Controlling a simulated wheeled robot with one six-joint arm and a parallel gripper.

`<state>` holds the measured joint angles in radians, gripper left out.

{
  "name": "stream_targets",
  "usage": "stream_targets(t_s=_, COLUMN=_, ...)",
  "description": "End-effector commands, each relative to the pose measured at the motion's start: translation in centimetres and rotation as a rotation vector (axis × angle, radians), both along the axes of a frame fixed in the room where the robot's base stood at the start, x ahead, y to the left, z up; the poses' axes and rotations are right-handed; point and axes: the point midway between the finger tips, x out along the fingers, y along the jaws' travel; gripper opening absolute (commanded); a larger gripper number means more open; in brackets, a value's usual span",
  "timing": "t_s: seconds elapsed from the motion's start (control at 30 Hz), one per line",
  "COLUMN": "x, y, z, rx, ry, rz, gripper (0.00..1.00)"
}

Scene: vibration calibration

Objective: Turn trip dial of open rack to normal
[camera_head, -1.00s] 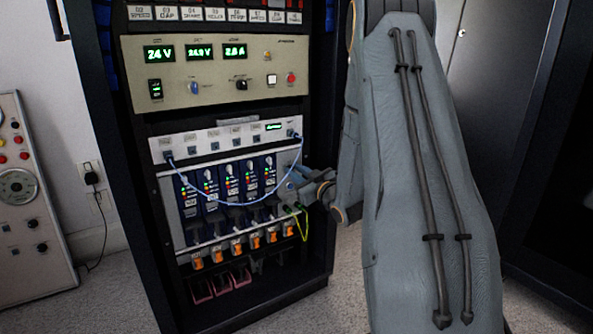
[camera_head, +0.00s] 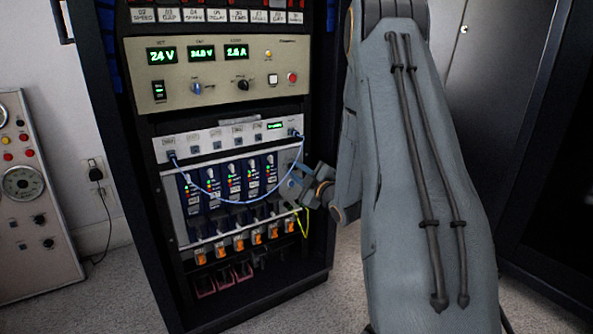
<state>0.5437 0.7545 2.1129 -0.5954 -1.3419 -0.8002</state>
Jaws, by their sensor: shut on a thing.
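The open rack (camera_head: 108,160) stands left of centre, a tall dark cabinet with its equipment exposed. A row of blue modules (camera_head: 234,180) with green and orange lights sits in its middle. My gripper (camera_head: 297,186) is at the right end of this row, shut on a small part at the panel there. That part fits the trip dial, but the jaws cover it, so its pointer and markings cannot be read. My grey arm reaches in from the right.
A blue cable (camera_head: 237,203) loops across the modules, and a yellow-green wire (camera_head: 304,226) hangs just below my gripper. Orange connectors (camera_head: 240,244) line the lower edge. Above is a beige power unit (camera_head: 215,75) with knobs and green displays. A grey console (camera_head: 35,200) stands at left.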

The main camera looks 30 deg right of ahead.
Motion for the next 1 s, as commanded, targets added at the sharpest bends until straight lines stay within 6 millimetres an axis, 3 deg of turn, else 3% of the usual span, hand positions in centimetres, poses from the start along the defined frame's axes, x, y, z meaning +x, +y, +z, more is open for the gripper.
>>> stream_targets(t_s=0.53, x=0.05, y=0.08, z=0.01, rx=-0.024, ry=-0.001, rz=0.002, gripper=0.0)
stream_targets(t_s=0.57, x=0.05, y=0.08, z=0.01, rx=-0.024, ry=-0.001, rz=0.002, gripper=0.24)
stream_targets(t_s=0.63, x=0.04, y=0.06, z=0.0, rx=-0.024, ry=-0.001, rz=0.001, gripper=0.36)
stream_targets(t_s=1.0, x=-0.48, y=-0.08, z=0.02, rx=-0.022, ry=0.0, rz=-0.001, gripper=0.37)
